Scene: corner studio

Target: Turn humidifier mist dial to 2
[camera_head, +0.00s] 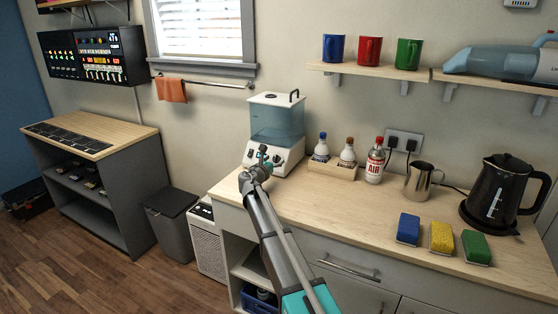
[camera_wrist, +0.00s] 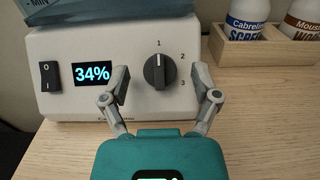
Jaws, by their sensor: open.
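The humidifier (camera_head: 276,122) stands at the left end of the wooden counter, with a white base and a blue translucent tank. In the wrist view its white front panel (camera_wrist: 60,95) carries a black rocker switch, a display reading 34% and the dark mist dial (camera_wrist: 160,72). Marks 1, 2 and 3 run around the dial's top and right side. The dial's light pointer line stands upright, toward 1. My gripper (camera_wrist: 162,78) is open, with one finger on each side of the dial and a gap to both. In the head view my gripper (camera_head: 262,158) partly covers the front panel.
A wooden box of small bottles (camera_head: 333,168) stands right of the humidifier, followed by a red-and-white air can (camera_head: 375,160), a steel pitcher (camera_head: 418,182) and a black kettle (camera_head: 500,195). Several sponges (camera_head: 441,238) lie near the front edge. The counter's middle front is clear.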

